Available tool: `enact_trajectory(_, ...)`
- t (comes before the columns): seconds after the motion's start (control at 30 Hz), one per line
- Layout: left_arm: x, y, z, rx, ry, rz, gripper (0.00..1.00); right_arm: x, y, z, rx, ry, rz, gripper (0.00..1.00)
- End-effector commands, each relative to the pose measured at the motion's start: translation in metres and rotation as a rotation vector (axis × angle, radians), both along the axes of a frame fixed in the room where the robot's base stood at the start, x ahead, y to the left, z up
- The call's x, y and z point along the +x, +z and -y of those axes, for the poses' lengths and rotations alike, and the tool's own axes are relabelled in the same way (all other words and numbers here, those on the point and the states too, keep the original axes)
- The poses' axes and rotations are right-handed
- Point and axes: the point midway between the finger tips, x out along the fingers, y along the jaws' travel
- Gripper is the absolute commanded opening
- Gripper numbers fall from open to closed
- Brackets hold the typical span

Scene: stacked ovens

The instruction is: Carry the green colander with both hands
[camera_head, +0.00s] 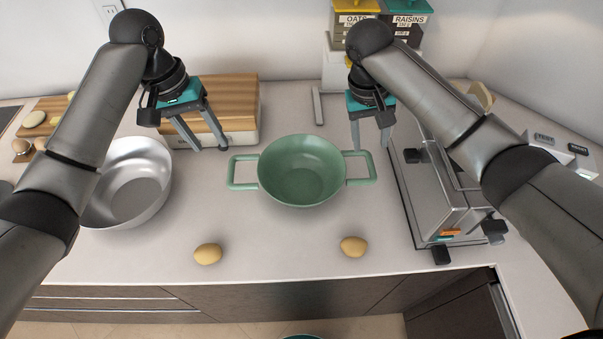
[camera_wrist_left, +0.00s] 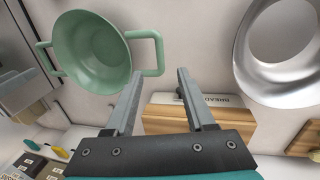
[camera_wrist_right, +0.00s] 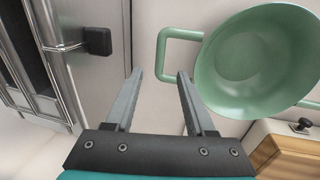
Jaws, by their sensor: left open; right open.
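The green colander (camera_head: 302,171) sits upright and empty on the counter, with one loop handle on its left and one on its right. My left gripper (camera_head: 210,146) is open and empty, behind and left of the left handle; the colander shows at upper left in the left wrist view (camera_wrist_left: 92,50). My right gripper (camera_head: 371,146) is open and empty, just behind the right handle; the colander shows at right in the right wrist view (camera_wrist_right: 250,62). Neither gripper visibly touches the handles.
A metal bowl (camera_head: 130,185) stands left of the colander. A wooden-topped bread box (camera_head: 240,95) is behind it. A steel oven (camera_head: 440,205) stands close on the right. Two yellow potatoes, left (camera_head: 208,254) and right (camera_head: 353,247), lie in front. Labelled bins (camera_head: 358,30) stand at the back.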

Motion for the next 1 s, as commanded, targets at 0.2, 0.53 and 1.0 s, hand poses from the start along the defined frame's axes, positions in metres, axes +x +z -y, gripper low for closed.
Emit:
enact_trajectory(0.2,-0.002,-0.045,0.009,0.000,0.000,-0.006,0.55,-0.001,-0.045,0.010,-0.003,-0.003,-0.005,0.55)
enact_trajectory(0.53,-0.001,-0.102,0.020,0.000,0.000,-0.004,0.55,-0.001,-0.101,0.020,-0.001,0.000,-0.002,0.55)
enact_trajectory(1.0,-0.001,-0.120,0.024,0.001,0.000,0.000,0.55,-0.001,-0.120,0.024,0.000,0.001,0.001,0.55)
